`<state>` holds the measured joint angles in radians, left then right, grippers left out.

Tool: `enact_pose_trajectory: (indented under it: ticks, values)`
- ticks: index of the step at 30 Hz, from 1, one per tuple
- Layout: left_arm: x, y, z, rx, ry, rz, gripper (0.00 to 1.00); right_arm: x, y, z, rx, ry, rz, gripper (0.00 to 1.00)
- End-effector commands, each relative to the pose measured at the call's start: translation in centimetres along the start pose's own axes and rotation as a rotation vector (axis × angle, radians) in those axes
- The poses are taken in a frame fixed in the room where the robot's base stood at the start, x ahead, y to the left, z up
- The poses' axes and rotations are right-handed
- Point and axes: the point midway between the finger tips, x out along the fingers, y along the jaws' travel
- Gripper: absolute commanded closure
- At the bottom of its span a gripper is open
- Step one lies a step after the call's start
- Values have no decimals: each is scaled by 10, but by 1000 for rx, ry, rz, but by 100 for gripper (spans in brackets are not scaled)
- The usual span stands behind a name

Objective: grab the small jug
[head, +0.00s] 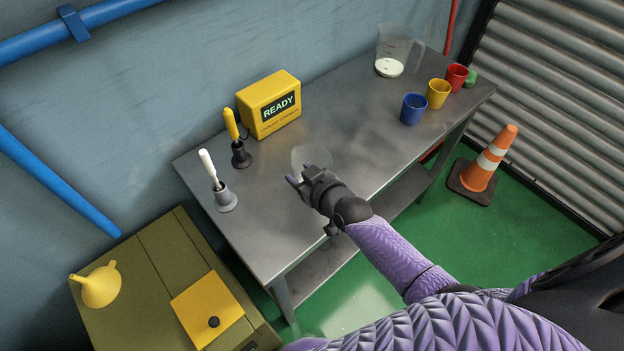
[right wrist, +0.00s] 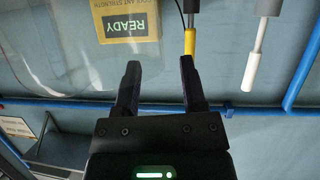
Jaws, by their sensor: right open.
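A small clear jug (head: 312,156) stands on the grey workbench, partly hidden behind my right gripper. In the right wrist view a clear curved wall (right wrist: 62,60), seemingly this jug's, fills the left side. My right gripper (head: 297,177) is open, with its fingers close to the jug in the head view. In the right wrist view nothing solid sits between the fingertips (right wrist: 158,66), and I cannot tell whether they touch the jug. A larger clear jug (head: 393,50) with a white bottom stands at the bench's far right end. My left gripper is not in view.
On the workbench (head: 345,125) stand a yellow READY box (head: 270,104), yellow-handled (head: 232,128) and white-handled (head: 211,172) tools in holders, and blue (head: 413,110), yellow (head: 438,95) and red (head: 456,78) cups. An orange cone (head: 490,158) stands on the floor.

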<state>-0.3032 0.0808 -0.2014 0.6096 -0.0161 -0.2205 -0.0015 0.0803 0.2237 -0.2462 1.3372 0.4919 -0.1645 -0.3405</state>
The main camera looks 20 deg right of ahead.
Motion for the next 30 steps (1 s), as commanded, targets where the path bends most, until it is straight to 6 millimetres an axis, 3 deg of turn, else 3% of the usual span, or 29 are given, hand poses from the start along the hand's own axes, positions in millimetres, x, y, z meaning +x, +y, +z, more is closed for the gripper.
enact_pose_trajectory:
  ticks: [3,9,17,30]
  values:
    - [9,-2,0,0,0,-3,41,14,0,2,-1,0,1,47]
    - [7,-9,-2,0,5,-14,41,14,0,0,-1,0,1,47]
    - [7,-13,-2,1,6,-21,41,14,0,0,-1,-1,1,100]
    - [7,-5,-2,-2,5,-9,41,14,0,1,-1,-4,0,100]
